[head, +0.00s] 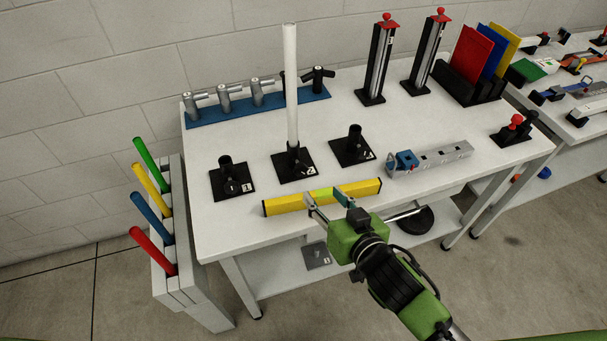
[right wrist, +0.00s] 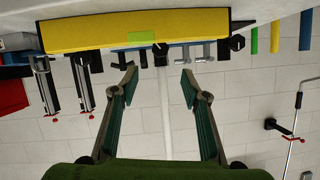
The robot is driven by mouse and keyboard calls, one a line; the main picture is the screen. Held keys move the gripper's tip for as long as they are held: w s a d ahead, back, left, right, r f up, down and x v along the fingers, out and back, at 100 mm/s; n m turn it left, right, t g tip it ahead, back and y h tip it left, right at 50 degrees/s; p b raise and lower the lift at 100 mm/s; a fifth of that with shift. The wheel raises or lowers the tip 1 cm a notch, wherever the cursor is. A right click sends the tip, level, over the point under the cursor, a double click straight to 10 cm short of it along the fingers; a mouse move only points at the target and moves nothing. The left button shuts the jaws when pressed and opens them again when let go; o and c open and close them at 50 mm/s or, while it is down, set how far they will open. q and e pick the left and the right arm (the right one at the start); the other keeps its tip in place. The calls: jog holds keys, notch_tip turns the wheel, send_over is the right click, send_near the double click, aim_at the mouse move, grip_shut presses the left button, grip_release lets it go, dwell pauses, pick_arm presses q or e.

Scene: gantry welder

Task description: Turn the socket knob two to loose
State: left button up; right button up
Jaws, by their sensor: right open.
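Three black sockets on square bases stand on the white table in the head view. The middle socket (head: 296,165), marked 2, holds a tall white tube (head: 291,85) upright. Its knob is too small and dark to tell its setting. The left socket (head: 229,183) and right socket (head: 353,150) are without tubes. My right gripper (head: 324,192) is open and empty at the table's front edge, in front of the middle socket and apart from it. Its two spread fingers (right wrist: 158,75) show in the right wrist view. My left gripper is out of view.
A yellow bar (head: 284,205) with a green patch lies along the front edge, close to my right fingers. A grey block with a blue part (head: 405,162) lies right. A blue rack (head: 270,105) of grey fittings stands behind. Coloured rods (head: 145,151) stand left.

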aim_at(301, 171)
jog(key=p+x, duration=0.1)
jog(key=x, duration=1.2)
jog(key=shift+w+a+f+p, duration=0.1)
jog(key=shift+w+a+p, duration=0.15)
jog(key=shift+p, duration=0.05)
jog(key=c, duration=1.1)
